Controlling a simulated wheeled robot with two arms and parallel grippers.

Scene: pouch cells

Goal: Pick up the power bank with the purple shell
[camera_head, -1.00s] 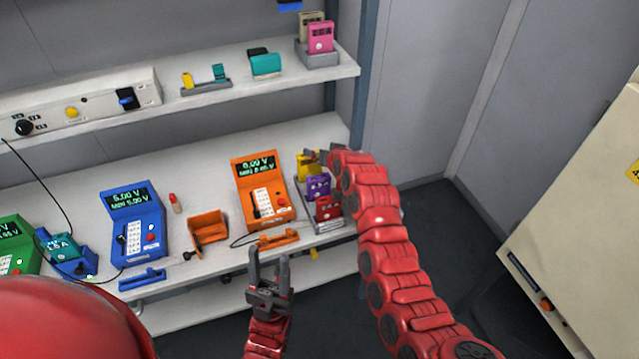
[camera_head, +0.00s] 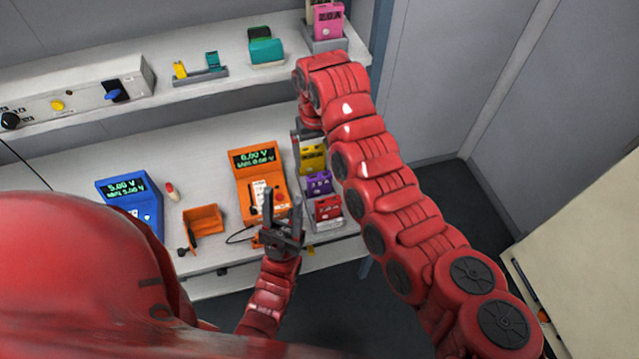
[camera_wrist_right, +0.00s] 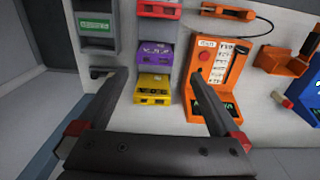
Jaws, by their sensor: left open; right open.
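The purple power bank (camera_head: 318,183) stands in a grey holder between a yellow one (camera_head: 313,158) and a red one (camera_head: 328,207). In the right wrist view the purple one (camera_wrist_right: 155,54) shows beyond the yellow one (camera_wrist_right: 152,88). My right gripper (camera_wrist_right: 150,76) is open and empty, its fingers spread to either side of the row in the picture; contact is not visible. In the head view my right gripper (camera_head: 308,133) is by the yellow one, partly hidden by my arm. My left gripper (camera_head: 283,198) is open and empty, in front of the orange meter.
The orange meter (camera_head: 258,165) stands close left of the row, with an orange holder (camera_head: 203,219) and a blue meter (camera_head: 125,190) further left. The upper shelf (camera_head: 215,92) overhangs behind, carrying a pink power bank (camera_head: 329,20). Floor is clear at right.

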